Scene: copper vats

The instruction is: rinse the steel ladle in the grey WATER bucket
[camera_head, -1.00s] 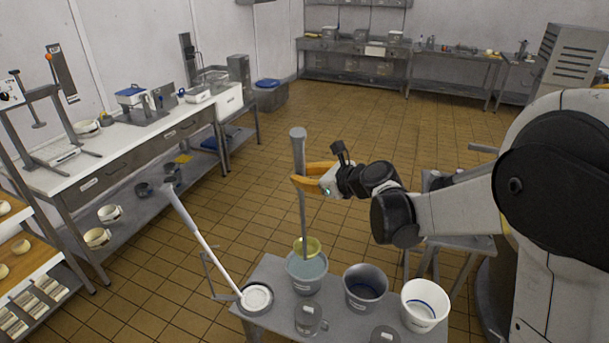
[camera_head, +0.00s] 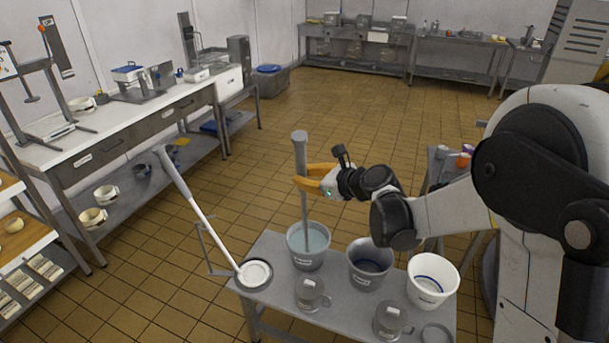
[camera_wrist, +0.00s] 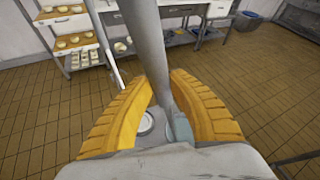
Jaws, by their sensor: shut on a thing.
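The steel ladle (camera_head: 301,165) stands nearly upright, with its long grey handle rising above my gripper. My gripper (camera_head: 299,181) has its yellow fingers shut on the handle, below its thicker top. The ladle's lower end goes down into a grey bucket (camera_head: 308,262) holding pale blue-grey water. The ladle's bowl is hidden in the bucket, and I cannot tell how deep it is. In the wrist view the ladle handle (camera_wrist: 149,45) runs between the yellow fingers (camera_wrist: 165,112). The bucket's label is too small to read.
A long worktable (camera_head: 130,140) stands left. The tiled floor behind is open.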

